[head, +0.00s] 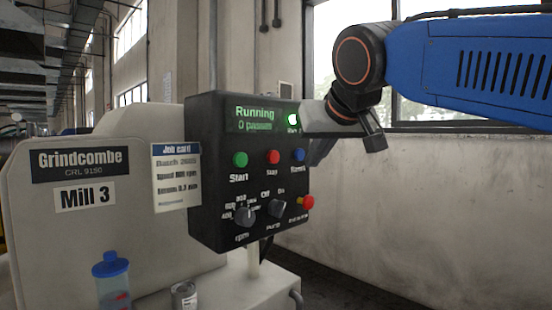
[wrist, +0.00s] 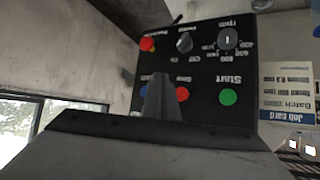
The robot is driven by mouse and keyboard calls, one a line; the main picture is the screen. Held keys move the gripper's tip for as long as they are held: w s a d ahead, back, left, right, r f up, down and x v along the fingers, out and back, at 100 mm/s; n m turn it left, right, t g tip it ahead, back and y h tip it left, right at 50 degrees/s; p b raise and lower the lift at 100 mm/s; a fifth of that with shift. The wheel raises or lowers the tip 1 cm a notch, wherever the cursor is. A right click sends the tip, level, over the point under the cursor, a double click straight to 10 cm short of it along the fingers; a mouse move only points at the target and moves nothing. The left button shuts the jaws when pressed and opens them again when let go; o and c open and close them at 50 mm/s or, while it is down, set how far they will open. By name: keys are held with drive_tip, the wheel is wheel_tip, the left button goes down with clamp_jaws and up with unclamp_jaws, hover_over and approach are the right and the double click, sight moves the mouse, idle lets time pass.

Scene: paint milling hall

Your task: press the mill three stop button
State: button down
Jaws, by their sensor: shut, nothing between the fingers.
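The mill three control panel (head: 205,165) is a black box whose green display reads "Running". The red stop button (head: 272,157) sits between the green start button (head: 240,160) and the blue reset button (head: 298,155). In the wrist view the panel is upside down. There the stop button (wrist: 182,93) shows just right of my gripper (wrist: 160,85), whose shut, empty fingers partly cover the blue button (wrist: 144,92). Whether the fingers touch the panel cannot be told. In the head view my wrist is at the panel's upper right edge; the fingertips are not clear.
A red mushroom button (head: 307,202) and two knobs (head: 245,211) sit lower on the panel. A job card (head: 176,178) hangs to its left. A blue-capped bottle (head: 111,275) and a can (head: 184,296) stand below. A wall with windows is behind.

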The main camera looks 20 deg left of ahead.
drive_tip(key=w+a, duration=0.3)
drive_tip(key=a, duration=0.4)
drive_tip(key=shift+a, duration=0.15)
idle(2.1)
drive_tip(key=shift+w+a, duration=0.15)
drive_tip(key=shift+a, duration=0.25)
drive_tip(key=shift+w+a, duration=0.15)
drive_tip(key=shift+a, duration=0.25)
idle(0.8)
idle(0.4)
drive_tip(key=shift+s+d, duration=0.3)
drive_tip(key=shift+d, duration=0.5)
drive_tip(key=shift+s+d, duration=0.3)
drive_tip(key=shift+d, duration=0.45)
drive_tip(key=shift+s+d, duration=0.35)
drive_tip(key=shift+d, duration=0.45)
drive_tip(key=shift+s+d, duration=0.3)
drive_tip(key=shift+d, duration=0.45)
